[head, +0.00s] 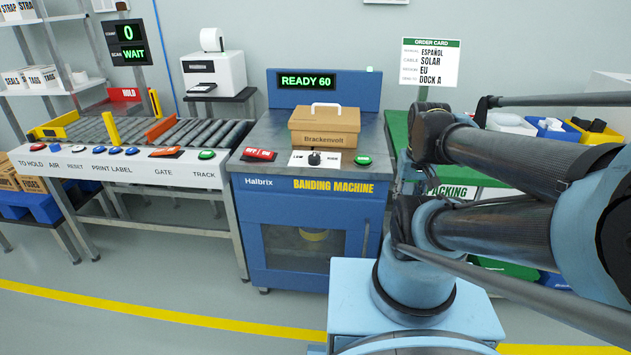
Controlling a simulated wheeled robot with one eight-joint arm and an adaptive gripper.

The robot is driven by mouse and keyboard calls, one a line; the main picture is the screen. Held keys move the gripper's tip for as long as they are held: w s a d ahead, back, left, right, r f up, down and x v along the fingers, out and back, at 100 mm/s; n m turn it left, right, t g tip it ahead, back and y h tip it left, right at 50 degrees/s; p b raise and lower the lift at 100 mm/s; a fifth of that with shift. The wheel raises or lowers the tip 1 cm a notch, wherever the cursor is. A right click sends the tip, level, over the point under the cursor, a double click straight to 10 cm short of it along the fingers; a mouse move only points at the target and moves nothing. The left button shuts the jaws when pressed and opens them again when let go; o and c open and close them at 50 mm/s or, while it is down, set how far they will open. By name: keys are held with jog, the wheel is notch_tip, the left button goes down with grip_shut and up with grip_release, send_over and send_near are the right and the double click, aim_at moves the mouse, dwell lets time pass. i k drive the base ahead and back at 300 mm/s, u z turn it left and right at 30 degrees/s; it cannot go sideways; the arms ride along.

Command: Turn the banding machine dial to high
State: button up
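The blue banding machine (309,212) stands in the middle of the head view. Its dial (314,159) is a small black knob on a white plate (301,158) at the front edge of the top. The plate has a low label on the left and a high label on the right. The dial is too small to tell where it points. A brown Brackenvolt carton (323,128) with a white handle sits on the machine top behind the dial. My arm fills the right side, apart from the dial. My gripper cannot be made out in this view.
A red switch (259,155) lies left of the dial and a green button (362,160) right of it. The machine display (307,81) reads READY 60. A roller conveyor (160,134) with labelled buttons stands left, a green packing bench (398,131) right. An order card (430,63) stands behind.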

aim_at(314, 159)
jog(key=u, duration=1)
jog(key=k, duration=1.25)
jog(key=z, duration=0.9)
jog(key=i, duration=1)
